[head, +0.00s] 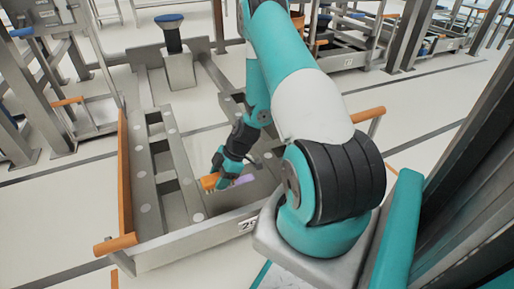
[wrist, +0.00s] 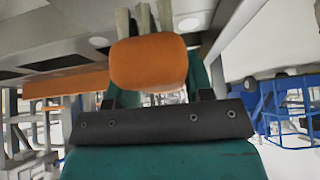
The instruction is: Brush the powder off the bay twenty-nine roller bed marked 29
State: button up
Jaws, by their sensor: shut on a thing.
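The roller bed (head: 182,190) is a grey metal frame with pale round discs. Its front plate carries a label (head: 248,224) that reads 29, partly covered by my arm. My gripper (head: 222,175) is shut on an orange brush (head: 209,181), low over the right part of the bed. The brush (wrist: 150,62) fills the wrist view's middle between my teal fingers, its pale bristles pointing to the grey bed surface. I cannot tell whether they touch it. A lilac patch (head: 243,180) shows just right of the brush; I cannot tell whether it is powder.
An orange side rail (head: 125,175) runs along the bed's left side, with an orange-ended handle (head: 116,244) at the front left. Other bays and frames stand behind; pale floor is clear at left.

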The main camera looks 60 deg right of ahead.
jog(key=shift+r+p, duration=0.65)
jog(key=shift+r, duration=0.45)
